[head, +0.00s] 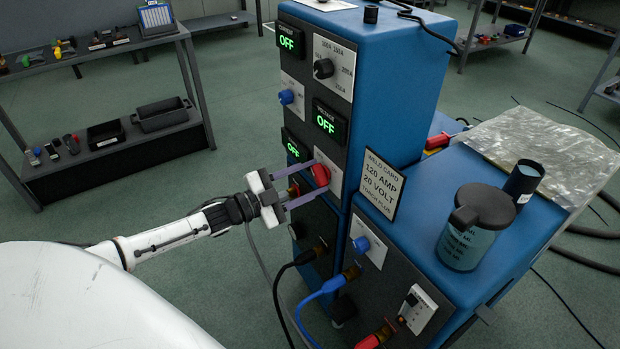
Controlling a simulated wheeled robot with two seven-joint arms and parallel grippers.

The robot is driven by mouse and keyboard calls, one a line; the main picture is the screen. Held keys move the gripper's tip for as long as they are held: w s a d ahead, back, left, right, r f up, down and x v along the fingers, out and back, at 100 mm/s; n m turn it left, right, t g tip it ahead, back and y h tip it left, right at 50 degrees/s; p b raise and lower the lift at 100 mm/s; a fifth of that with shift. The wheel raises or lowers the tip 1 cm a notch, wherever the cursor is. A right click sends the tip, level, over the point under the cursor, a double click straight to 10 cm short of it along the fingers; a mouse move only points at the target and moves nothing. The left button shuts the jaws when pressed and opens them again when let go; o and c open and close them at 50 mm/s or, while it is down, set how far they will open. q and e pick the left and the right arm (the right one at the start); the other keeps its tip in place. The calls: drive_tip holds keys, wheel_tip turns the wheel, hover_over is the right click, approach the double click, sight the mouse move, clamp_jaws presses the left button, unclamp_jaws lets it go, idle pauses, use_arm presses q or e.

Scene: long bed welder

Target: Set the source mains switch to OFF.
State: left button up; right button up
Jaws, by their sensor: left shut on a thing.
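The blue welding source (395,95) stands in the middle of the head view with its dark front panel facing left. A red rotary knob (320,175), which looks like the mains switch, sits on a pale plate low on that panel. My left gripper (316,181) reaches in from the left and is shut on the red knob, one finger above and one below. The plate's markings and the knob's exact setting are too small and partly covered to read. Three displays on the panel, such as the top one (290,40), show green OFF. My right gripper is not in view.
A lower blue unit (465,270) stands at the right with a weld card (382,184), a lidded jar (472,228) and a dark cup (523,182). Black, blue and red cables hang below the panel. A shelf (105,155) stands at the left, with open floor between.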

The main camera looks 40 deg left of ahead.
use_arm(q)
drive_tip(key=o, duration=1.1)
drive_tip(key=shift+c, duration=0.2)
drive_tip(key=v, duration=1)
drive_tip(key=shift+p, duration=0.3)
drive_tip(key=shift+s, duration=0.15)
